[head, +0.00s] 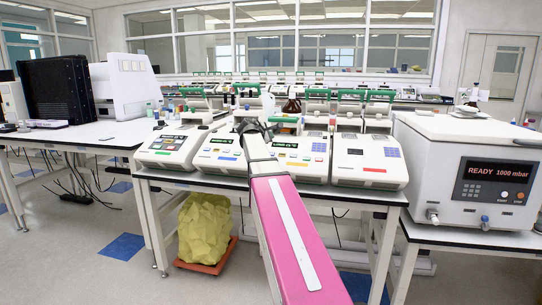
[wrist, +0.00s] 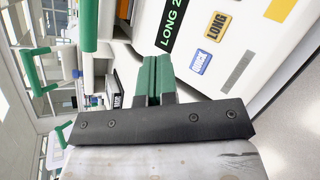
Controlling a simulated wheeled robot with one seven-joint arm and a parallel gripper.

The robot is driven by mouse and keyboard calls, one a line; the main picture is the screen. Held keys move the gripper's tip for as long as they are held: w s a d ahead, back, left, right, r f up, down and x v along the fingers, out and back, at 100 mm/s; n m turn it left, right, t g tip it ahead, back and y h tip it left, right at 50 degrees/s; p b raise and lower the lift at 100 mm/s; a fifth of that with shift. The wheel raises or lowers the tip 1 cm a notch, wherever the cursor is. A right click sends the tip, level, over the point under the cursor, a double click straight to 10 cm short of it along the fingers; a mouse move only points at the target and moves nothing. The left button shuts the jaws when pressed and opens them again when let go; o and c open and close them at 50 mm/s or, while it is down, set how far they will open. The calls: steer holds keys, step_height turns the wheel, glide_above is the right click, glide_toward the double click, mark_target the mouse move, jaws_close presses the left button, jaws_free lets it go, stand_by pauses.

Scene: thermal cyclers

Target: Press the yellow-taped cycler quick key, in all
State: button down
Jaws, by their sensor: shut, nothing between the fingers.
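Several white thermal cyclers stand in a row on the bench. In the head view my gripper (head: 250,126) is over the row, between the second cycler from the left (head: 208,163) and the third (head: 316,172). In the wrist view a sideways cycler panel lies right of my gripper (wrist: 155,78), with a green-lettered "LONG" display (wrist: 171,22), a yellow-orange key marked "LONG" (wrist: 216,26) and a yellow patch (wrist: 281,9) at the top edge. The green fingertips are together and empty, apart from these keys. I cannot tell which cycler this panel belongs to.
A white unit reading "READY 1000 mbar" (head: 493,171) stands at the right. A black box (head: 55,90) and a white instrument (head: 133,85) are on the left table. Green lid handles (head: 317,93) rise behind the panels. A yellow bag (head: 205,229) sits under the bench.

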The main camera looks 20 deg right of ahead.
steer(key=shift+w+d+f, duration=0.25)
steer(key=shift+w+f, duration=0.15)
steer(key=shift+f, duration=0.65)
steer(key=shift+w+d+f, duration=0.3)
steer(key=shift+w+f, duration=0.1)
steer(key=shift+f, duration=0.7)
steer(key=shift+w+d+f, duration=0.25)
steer(key=shift+w+f, duration=0.15)
steer(key=shift+f, duration=0.65)
steer(key=shift+f, duration=0.1)
steer(key=shift+w+d+f, duration=0.1)
steer(key=shift+w+f, duration=0.05)
steer(key=shift+f, duration=0.1)
steer(key=shift+w+d+f, duration=0.1)
steer(key=shift+f, duration=0.2)
steer(key=shift+r, duration=0.1)
stand_by(0.5)
steer(key=shift+s+a+r, duration=0.2)
steer(key=shift+s+r, duration=0.05)
steer(key=shift+r, duration=0.35)
steer(key=r, duration=0.1)
steer(key=s+r, duration=0.1)
steer(key=r, duration=0.1)
steer(key=a+r, duration=0.1)
steer(key=shift+s+r, duration=0.25)
steer(key=shift+s, duration=0.1)
